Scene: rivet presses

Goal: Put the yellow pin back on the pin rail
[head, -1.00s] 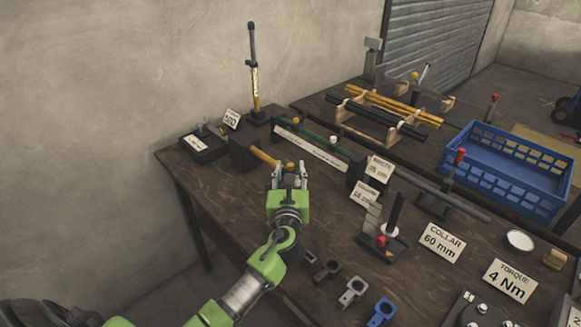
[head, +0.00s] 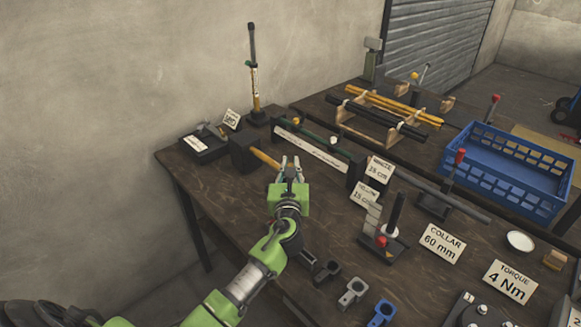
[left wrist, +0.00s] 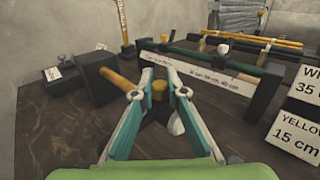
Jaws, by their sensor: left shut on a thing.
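My left gripper (head: 291,164) stands low over the front table, beside a wooden handle. In the left wrist view its fingers (left wrist: 160,82) are closed in on a small yellow piece, which looks like the yellow pin (left wrist: 160,89). The lower part of the pin is hidden. A white rounded piece (left wrist: 178,123) shows just below the right finger; I cannot tell what it is. A long rail with a white scale (head: 312,150) lies behind the gripper. A yellow knob (head: 295,121) and a white knob (head: 333,140) show along it. My right gripper is not in view.
A dark-headed mallet (head: 243,153) lies left of the gripper. A yellow-barrelled upright tool (head: 255,90) stands behind. Label cards (head: 380,170), a dark post stand (head: 394,215) and a blue crate (head: 500,188) are to the right. The table's left front is bare.

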